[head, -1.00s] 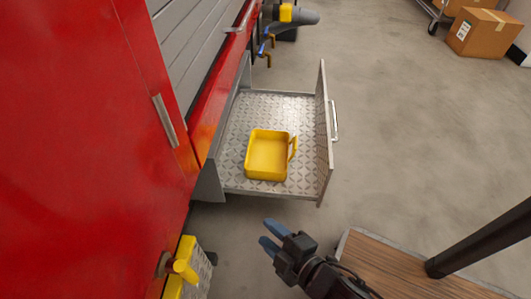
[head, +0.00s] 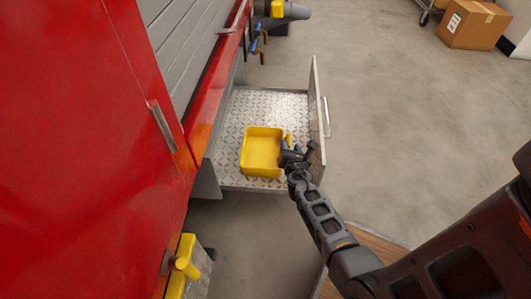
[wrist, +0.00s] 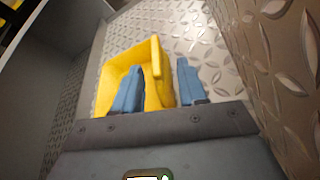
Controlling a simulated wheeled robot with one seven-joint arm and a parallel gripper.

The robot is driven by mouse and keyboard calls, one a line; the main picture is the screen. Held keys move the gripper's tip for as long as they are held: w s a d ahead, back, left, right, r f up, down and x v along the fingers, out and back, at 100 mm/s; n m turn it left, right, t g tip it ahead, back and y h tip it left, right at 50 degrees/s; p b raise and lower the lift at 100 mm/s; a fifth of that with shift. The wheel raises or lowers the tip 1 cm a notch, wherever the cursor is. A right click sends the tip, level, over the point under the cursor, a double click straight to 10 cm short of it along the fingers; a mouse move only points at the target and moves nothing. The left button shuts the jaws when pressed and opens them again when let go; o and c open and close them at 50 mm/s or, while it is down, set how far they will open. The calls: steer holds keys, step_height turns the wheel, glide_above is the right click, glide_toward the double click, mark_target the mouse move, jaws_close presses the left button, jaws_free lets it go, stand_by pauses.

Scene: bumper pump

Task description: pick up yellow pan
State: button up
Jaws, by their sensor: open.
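The yellow pan (head: 262,153) sits in the open metal drawer, towards its near side. My gripper (head: 291,144) is over the drawer at the pan's right side, by the handle. I cannot tell whether the fingers touch the handle.
The drawer (head: 272,105) has a patterned metal floor and an upright front panel (head: 317,110) close on my gripper's right. The red vehicle body (head: 75,150) stands left. A yellow valve (head: 182,265) sticks out below. A cardboard box (head: 473,25) stands far right on open floor.

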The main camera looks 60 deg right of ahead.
steer(key=shift+b+x, duration=0.55)
steer(key=shift+x, duration=2.05)
steer(key=shift+r, duration=0.15)
jaws_close()
